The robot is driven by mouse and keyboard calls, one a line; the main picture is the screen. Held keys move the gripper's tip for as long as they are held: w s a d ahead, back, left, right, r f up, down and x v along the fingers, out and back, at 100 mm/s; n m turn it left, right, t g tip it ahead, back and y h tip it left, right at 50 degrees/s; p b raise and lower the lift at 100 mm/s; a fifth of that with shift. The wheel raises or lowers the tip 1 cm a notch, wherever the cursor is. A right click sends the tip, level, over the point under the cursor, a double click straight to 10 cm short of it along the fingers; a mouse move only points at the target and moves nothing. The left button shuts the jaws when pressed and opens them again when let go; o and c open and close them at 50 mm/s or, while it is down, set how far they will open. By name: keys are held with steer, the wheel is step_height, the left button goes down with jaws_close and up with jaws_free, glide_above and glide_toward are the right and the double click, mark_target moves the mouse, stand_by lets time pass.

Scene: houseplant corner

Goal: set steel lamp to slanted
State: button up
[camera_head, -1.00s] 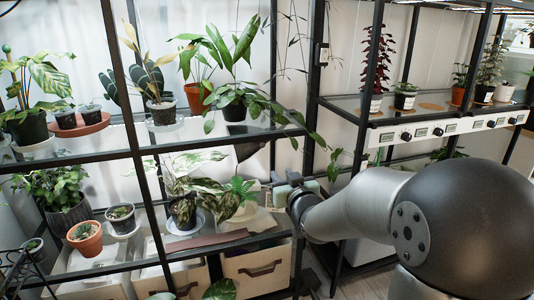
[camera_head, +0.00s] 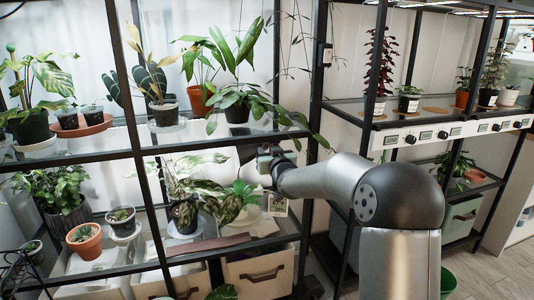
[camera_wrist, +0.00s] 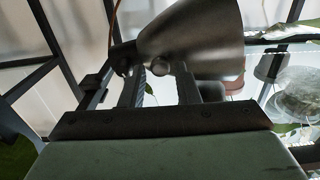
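The steel lamp (camera_wrist: 195,38) fills the upper middle of the wrist view, a brushed metal shade with its wide end to the right. A small round knob and joint (camera_wrist: 159,68) sit at the lower left of the shade. My gripper (camera_wrist: 160,76) has its two fingers apart just below the shade, with the knob between their tips. Whether they touch it I cannot tell. In the head view my gripper (camera_head: 268,160) reaches into the left shelf under the middle board. A dark shape beside it may be the lamp, mostly hidden there.
Potted plants stand close by: a variegated plant (camera_head: 186,212) on the lower shelf and a trailing plant (camera_head: 236,110) above. A black shelf post (camera_head: 314,130) stands right of my gripper. A small card (camera_head: 278,204) stands below it.

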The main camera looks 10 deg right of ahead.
steer(key=shift+w+a, duration=0.1)
steer(key=shift+w, duration=0.5)
